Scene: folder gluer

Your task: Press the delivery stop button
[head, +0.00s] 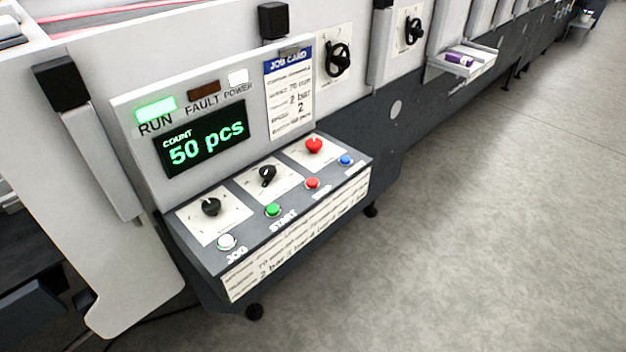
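A control console (250,262) on the machine's side carries a row of buttons: white (227,242) with the label JOG, green (273,210) with START, red (312,183) and blue (345,160). The labels by the red and blue buttons are too small to read. A larger red mushroom-shaped button (314,145) sits on a pale plate behind them. No "delivery" wording is legible, so I cannot tell which one is the delivery stop. The display (205,141) reads COUNT 50 pcs, and the green RUN lamp (155,109) is lit. Neither gripper shows.
Two black rotary knobs (211,207) (267,176) stand on the console. A job card (289,95) hangs behind. Further along are black handles (338,60) and a tray (466,62) with purple items. The grey floor (480,230) to the right is clear.

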